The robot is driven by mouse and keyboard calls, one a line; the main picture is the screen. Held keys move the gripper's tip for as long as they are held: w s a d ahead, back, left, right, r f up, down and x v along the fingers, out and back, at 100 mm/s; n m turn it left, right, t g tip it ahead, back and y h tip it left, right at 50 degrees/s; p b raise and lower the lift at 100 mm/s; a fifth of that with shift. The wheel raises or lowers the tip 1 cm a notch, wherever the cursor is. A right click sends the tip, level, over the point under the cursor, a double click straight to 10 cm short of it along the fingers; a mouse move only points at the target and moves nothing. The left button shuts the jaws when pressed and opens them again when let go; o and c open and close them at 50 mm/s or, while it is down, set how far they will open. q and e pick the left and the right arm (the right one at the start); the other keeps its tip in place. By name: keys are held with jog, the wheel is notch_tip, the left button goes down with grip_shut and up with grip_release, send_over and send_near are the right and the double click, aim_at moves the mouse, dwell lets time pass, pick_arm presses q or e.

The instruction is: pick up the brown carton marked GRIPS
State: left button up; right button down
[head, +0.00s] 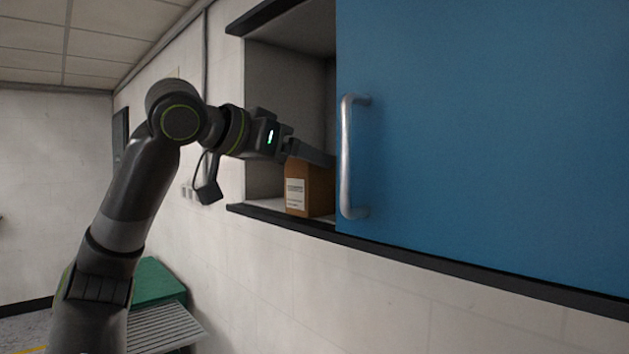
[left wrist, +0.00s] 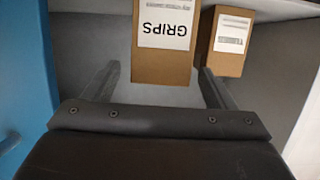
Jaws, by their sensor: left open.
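The brown carton marked GRIPS (left wrist: 163,68) shows in the left wrist view, with a white label on its face. My left gripper (left wrist: 158,72) is open, with one finger on each side of the carton's near end in that view. The right finger of that view lies at the narrow gap between this carton and a second one. I see no clear contact. In the head view my left gripper (head: 325,158) reaches into the cabinet beside the door handle. The GRIPS carton cannot be made out there. My right gripper is not in view.
A second brown carton (left wrist: 228,48) with a smaller label stands close beside it; a labelled carton (head: 312,190) shows under my fingers in the head view. A blue sliding door (head: 480,130) with a metal handle (head: 347,155) covers the right of the wall cabinet.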

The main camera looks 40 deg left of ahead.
pick_arm(q)
jog(key=x, duration=0.2)
jog(key=p+x, duration=0.1)
jog(key=x, duration=0.1)
jog(key=shift+r, duration=0.25)
jog(key=shift+w+f, duration=0.2)
jog(key=shift+w, duration=0.1)
jog(key=shift+s+r, duration=0.1)
jog(key=shift+s, duration=0.1)
jog(key=c, duration=1.1)
jog(key=shift+c, duration=0.6)
jog(key=shift+r, duration=0.1)
